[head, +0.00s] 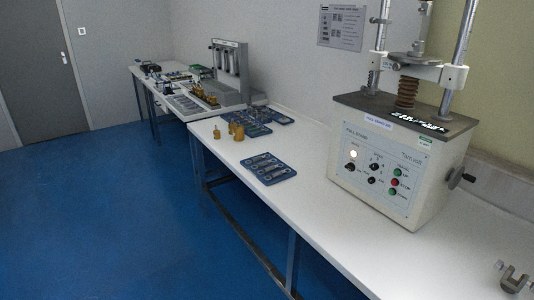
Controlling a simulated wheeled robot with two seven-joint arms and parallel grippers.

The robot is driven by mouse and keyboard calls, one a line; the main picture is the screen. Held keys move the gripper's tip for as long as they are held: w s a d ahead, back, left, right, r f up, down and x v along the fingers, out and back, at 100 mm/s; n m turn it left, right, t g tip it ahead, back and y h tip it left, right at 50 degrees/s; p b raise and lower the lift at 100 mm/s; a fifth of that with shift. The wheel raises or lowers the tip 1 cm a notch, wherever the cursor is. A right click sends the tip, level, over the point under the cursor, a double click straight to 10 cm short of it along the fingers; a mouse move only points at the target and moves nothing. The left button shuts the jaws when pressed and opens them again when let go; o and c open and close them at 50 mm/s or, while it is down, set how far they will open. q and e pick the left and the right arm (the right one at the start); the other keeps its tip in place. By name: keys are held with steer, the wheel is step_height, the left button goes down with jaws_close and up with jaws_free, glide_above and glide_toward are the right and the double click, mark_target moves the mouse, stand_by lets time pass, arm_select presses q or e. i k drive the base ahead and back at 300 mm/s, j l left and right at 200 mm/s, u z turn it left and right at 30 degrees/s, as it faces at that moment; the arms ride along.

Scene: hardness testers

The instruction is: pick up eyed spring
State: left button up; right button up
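A blue tray (268,167) lies on the long white bench and holds several slim metallic pieces. They may be springs, but they are too small for me to tell whether any has eyed ends. A brown coil spring (406,93) stands upright in the test stand (390,150); no eyes can be made out on it. Neither of my grippers is in view.
More blue trays (277,117) and brass weights (236,130) sit farther back on the white bench (300,220). A metal clamp-like part (513,278) lies at the front right. A grey tester (229,70) stands beyond. The blue floor (110,220) at left is clear.

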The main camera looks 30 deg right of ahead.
mark_target(256, 159)
steer(key=i+z, duration=0.45)
steer(key=i+j+z, duration=0.15)
steer(key=i+z, duration=0.25)
steer(key=i, duration=0.15)
steer(key=i+j+z, duration=0.3)
steer(key=i+z, duration=0.15)
